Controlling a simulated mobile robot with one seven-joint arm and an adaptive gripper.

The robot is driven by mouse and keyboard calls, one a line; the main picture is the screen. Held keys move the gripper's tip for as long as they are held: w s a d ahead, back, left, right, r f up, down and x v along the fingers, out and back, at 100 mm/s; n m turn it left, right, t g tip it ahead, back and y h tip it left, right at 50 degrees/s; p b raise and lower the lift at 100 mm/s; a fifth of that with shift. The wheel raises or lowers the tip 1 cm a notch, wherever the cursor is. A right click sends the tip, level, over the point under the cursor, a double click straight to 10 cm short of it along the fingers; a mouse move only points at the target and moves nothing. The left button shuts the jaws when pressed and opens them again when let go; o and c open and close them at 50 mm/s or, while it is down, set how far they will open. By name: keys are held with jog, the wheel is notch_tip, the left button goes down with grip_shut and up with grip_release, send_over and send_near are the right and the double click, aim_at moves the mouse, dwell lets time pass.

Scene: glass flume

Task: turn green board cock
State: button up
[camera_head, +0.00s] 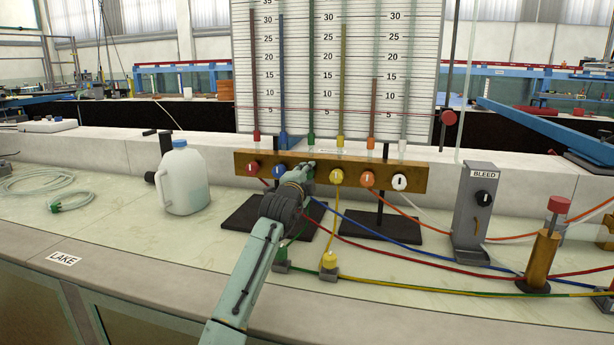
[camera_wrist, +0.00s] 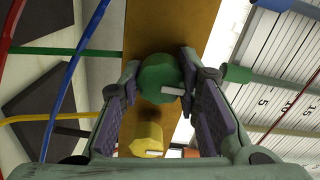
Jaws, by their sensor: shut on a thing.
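The green board cock (camera_wrist: 158,76) is a round green knob with a white pointer mark, on the brass bar (camera_wrist: 150,30). In the wrist view my gripper (camera_wrist: 157,82) has a finger on each side of it and is shut on it. The white mark lies toward the right of that picture. In the head view my gripper (camera_head: 303,172) reaches the bar (camera_head: 420,179) between the blue cock (camera_head: 279,171) and the yellow cock (camera_head: 337,177), and mostly hides the green cock. The green tube (camera_head: 311,80) rises above it on the scale board.
The red cock (camera_head: 252,168), orange cock (camera_head: 368,179) and white cock (camera_head: 399,182) share the bar. A jug (camera_head: 183,180) stands left. A bleed post (camera_head: 474,212) and a brass pump-like post (camera_head: 545,250) stand right.

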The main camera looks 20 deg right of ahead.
jog(key=shift+d+r, duration=0.1)
jog(key=o, duration=1)
jog(key=shift+c, duration=0.2)
jog(key=shift+o, duration=1.1)
jog(key=shift+r, duration=0.1)
jog(key=v, duration=1.2)
